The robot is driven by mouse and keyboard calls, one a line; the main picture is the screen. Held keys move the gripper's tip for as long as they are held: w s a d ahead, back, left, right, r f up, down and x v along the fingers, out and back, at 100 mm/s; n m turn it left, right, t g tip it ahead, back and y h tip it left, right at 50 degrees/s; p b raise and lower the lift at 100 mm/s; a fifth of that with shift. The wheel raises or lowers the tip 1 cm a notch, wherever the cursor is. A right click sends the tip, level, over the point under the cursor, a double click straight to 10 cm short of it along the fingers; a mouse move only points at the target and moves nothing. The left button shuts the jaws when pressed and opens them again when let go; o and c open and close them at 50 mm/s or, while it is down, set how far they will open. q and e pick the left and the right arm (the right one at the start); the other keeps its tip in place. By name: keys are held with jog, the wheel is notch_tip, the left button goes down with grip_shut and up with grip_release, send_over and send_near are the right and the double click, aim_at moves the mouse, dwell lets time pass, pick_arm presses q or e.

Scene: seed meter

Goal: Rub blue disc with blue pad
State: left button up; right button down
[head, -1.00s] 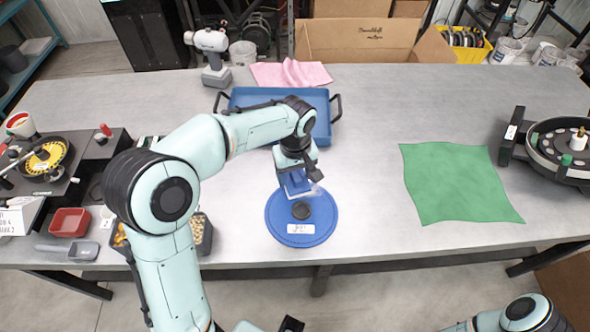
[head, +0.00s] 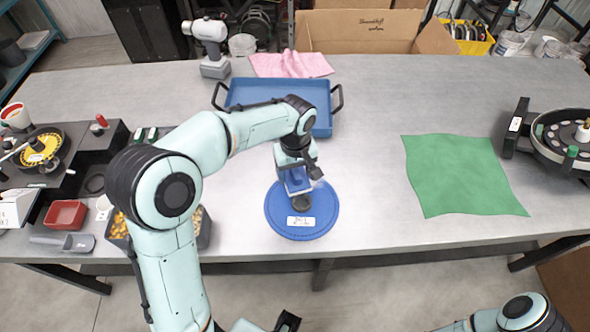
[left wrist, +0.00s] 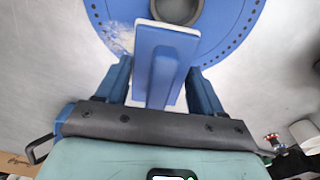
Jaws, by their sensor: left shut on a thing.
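The blue disc (head: 318,222) lies flat on the table in the head view, with a dark round hub at its middle and a white label near its front edge. In the left wrist view, the disc (left wrist: 228,25) has a row of small holes and a pale dusty smear left of the pad. My left gripper (head: 297,178) is shut on the blue pad (left wrist: 168,45) by its upright grip, over the disc's back part near the hub. I cannot tell whether the pad touches the disc.
A blue tray (head: 322,97) with black handles stands behind the disc. A green cloth (head: 462,175) lies to the right. A bin of yellow pieces (head: 202,230), a red box (head: 65,214) and a scoop (head: 75,242) are at the left. The table between disc and cloth is clear.

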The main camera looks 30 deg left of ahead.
aim_at(313, 183)
pick_arm(q)
jog(key=shift+f, duration=0.2)
pick_arm(e)
jog(key=shift+s+f, duration=0.1)
jog(key=shift+f, duration=0.05)
